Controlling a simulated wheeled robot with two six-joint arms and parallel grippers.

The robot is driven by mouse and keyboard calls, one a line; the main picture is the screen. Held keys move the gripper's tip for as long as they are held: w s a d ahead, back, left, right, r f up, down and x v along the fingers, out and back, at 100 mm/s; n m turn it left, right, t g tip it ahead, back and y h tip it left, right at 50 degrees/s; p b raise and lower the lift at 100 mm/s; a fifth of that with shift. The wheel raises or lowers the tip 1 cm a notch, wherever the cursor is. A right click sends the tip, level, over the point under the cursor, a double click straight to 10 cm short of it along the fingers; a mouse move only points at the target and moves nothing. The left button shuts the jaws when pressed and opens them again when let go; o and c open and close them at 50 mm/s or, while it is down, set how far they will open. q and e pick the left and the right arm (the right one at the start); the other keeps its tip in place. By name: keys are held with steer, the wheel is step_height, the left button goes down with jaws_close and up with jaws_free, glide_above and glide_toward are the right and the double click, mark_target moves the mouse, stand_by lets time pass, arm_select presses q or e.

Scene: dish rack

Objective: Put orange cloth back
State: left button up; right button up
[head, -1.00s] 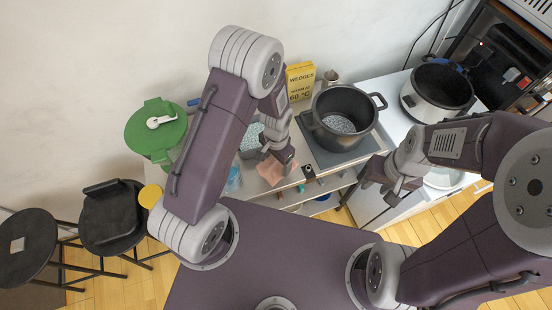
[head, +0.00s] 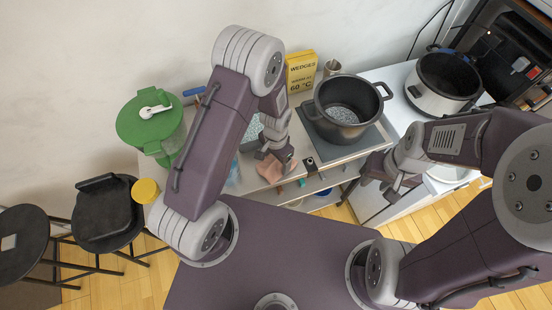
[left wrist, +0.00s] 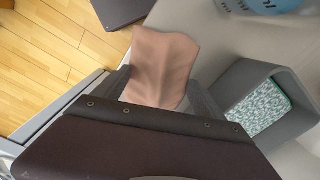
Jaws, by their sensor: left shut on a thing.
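The orange cloth (head: 270,168), a soft pinkish-orange piece, is at the front of the counter in the head view. In the left wrist view the cloth (left wrist: 160,68) sits between the two fingers of my left gripper (left wrist: 162,92), which is shut on it. In the head view my left gripper (head: 282,163) partly covers the cloth. I cannot tell whether the cloth touches the counter. My right gripper (head: 379,184) is in front of the counter on the right, with its fingers apart and nothing visible between them.
A grey holder (left wrist: 237,82) with a teal patterned sponge-like block is right of the cloth. A black pot (head: 347,108) stands on the hob. A yellow box (head: 301,72), a green-lidded bin (head: 150,118) and a white cooker (head: 440,85) stand around. Black stools (head: 104,210) are at left.

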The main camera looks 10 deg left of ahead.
arm_select(q)
steer(key=shift+f, duration=0.55)
steer(key=shift+f+b, duration=0.3)
steer(key=shift+b, duration=0.1)
steer(key=o, duration=1.8)
steer(key=shift+o, duration=0.2)
steer(key=shift+r, duration=0.15)
step_height(320, 180, up, 9)
steer(key=shift+f, duration=0.1)
